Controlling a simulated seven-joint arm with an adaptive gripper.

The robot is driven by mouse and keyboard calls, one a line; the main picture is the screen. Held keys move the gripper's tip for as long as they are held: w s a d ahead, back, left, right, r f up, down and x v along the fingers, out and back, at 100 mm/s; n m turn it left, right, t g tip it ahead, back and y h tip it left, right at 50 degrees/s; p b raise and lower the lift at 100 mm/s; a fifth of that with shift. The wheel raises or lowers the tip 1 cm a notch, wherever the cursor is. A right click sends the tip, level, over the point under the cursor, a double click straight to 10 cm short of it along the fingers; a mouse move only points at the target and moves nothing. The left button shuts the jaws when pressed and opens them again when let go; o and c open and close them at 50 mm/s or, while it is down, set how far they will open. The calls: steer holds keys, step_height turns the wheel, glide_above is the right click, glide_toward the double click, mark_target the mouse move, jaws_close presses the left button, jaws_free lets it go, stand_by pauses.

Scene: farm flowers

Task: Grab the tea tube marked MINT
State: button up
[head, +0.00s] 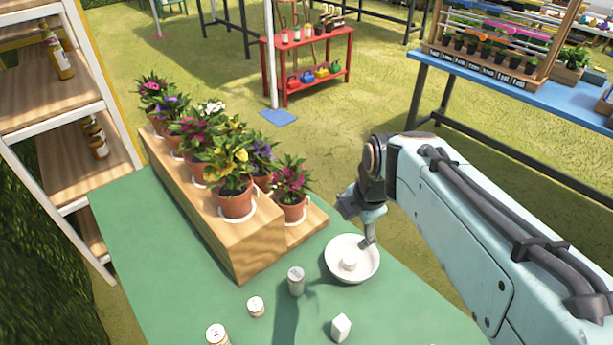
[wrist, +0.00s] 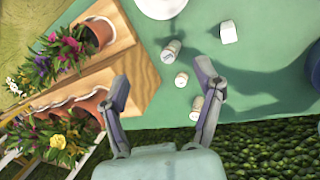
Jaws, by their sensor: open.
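Three pale tubes with light lids are on the green table; their label words are too small to read, so I cannot tell which is MINT. The tallest-looking tube (head: 296,281) stands near the white dish; it also shows in the wrist view (wrist: 172,51). A shorter-looking tube (head: 256,307) is left of it, also in the wrist view (wrist: 181,79). A third tube (head: 217,335) is at the bottom edge, also in the wrist view (wrist: 197,109), close beside the right finger. My gripper (head: 362,217) is open and empty above the table, its fingers wide apart in the wrist view (wrist: 162,85).
A white round dish (head: 337,272) with a white piece inside is near the table's right edge. A small white block (head: 341,328) lies in front. A wooden stepped stand (head: 235,243) with several potted flowers (head: 237,203) fills the left-middle. A shelf (head: 55,100) stands at left.

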mark_target(296, 273)
steer(key=w+a+f+n+g, duration=0.1)
steer(key=w+a+f+n, duration=0.4)
steer(key=f, duration=0.3)
steer(key=a+f+g, duration=0.1)
steer(key=f, duration=0.3)
steer(key=s+a+f, duration=0.1)
steer(key=a+f, duration=0.1)
steer(key=f, duration=0.2)
steer(key=s+a+f+g+h, duration=0.1)
steer(key=a+f, duration=0.1)
steer(key=f, duration=0.2)
steer(key=shift+s+g, duration=0.1)
steer(key=shift+g, duration=0.2)
step_height(296, 273, down, 6)
steer(key=shift+r, duration=0.15)
steer(key=c, duration=1.2)
